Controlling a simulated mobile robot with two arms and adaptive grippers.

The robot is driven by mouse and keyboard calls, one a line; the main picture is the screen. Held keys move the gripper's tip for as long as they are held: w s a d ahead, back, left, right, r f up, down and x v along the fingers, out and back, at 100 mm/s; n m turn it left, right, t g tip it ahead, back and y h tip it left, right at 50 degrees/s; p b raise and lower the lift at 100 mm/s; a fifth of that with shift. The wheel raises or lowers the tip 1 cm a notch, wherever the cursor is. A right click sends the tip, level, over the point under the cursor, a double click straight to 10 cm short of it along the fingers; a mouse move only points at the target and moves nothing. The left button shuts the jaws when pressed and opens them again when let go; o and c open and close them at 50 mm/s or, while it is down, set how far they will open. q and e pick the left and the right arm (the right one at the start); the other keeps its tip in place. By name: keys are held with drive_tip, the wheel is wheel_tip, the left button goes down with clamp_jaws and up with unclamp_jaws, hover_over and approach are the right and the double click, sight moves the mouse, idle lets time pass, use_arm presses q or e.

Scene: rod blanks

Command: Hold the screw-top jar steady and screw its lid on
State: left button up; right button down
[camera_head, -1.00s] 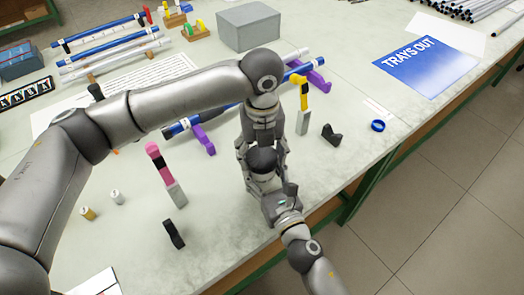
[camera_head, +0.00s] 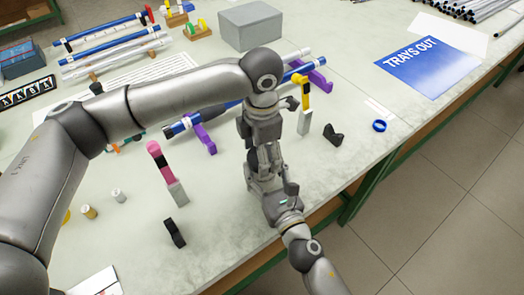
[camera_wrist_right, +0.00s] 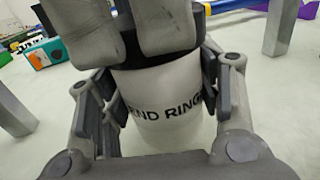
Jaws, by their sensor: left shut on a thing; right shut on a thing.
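The white jar (camera_wrist_right: 165,92), with "END RING" lettering visible, stands upright between the fingers of my right gripper (camera_wrist_right: 160,108) in the right wrist view. My right gripper, also in the head view (camera_head: 266,186), is shut on its sides. A black lid (camera_wrist_right: 128,48) sits at the jar's top. The grey fingers of my left gripper (camera_head: 268,164) come down over the lid and are shut on it. They hide much of the lid, so how tightly it is seated cannot be told. In the head view the grippers hide the jar.
A pink-topped post (camera_head: 165,170) and a yellow-topped post (camera_head: 304,105) stand either side of the grippers. Black rests (camera_head: 174,233), a blue ring (camera_head: 379,126) and a purple-held blue rod (camera_head: 187,125) are nearby. The table's front edge runs close by, lower right.

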use_arm(q)
drive_tip(key=o, duration=0.8)
drive_tip(key=shift+r, duration=0.1)
drive_tip(key=shift+r, duration=2.2)
drive_tip(key=shift+c, duration=0.3)
